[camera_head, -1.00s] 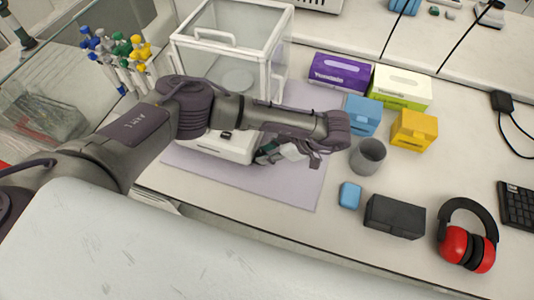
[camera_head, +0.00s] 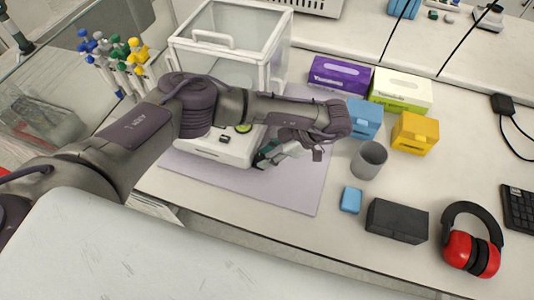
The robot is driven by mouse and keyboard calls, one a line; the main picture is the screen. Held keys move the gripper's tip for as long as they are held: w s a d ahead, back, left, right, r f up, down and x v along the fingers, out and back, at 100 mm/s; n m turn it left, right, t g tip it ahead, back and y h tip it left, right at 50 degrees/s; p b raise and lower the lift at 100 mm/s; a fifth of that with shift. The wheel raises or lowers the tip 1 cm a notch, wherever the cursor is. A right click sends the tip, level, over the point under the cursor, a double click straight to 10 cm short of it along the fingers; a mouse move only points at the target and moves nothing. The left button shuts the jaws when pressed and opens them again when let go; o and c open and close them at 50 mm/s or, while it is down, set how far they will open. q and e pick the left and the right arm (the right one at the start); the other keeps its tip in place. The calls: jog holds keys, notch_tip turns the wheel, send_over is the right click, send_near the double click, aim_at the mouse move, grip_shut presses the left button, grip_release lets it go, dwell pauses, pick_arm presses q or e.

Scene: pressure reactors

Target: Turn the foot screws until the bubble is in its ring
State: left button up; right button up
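The analytical balance (camera_head: 205,150) has a white base and a clear glass draft shield (camera_head: 215,40). It stands on a lilac mat (camera_head: 290,190). A small green round spot, which looks like the bubble level (camera_head: 243,127), shows on the base, partly behind my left arm. The bubble's place in its ring is too small to tell. My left gripper (camera_head: 266,157) is at the front right corner of the base, pointing left. Whether its fingers are open or touch anything is unclear. No foot screw can be made out. My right gripper is not in view.
A grey cup (camera_head: 369,160), a blue block (camera_head: 350,200), a black box (camera_head: 397,221) and red earmuffs (camera_head: 470,250) stand to the right. Blue (camera_head: 363,118) and yellow (camera_head: 415,132) boxes stand behind the cup. Pipettes (camera_head: 120,60) stand at the left.

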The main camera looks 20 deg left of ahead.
pick_arm(q)
jog(key=o, duration=0.3)
jog(key=v, duration=1.2)
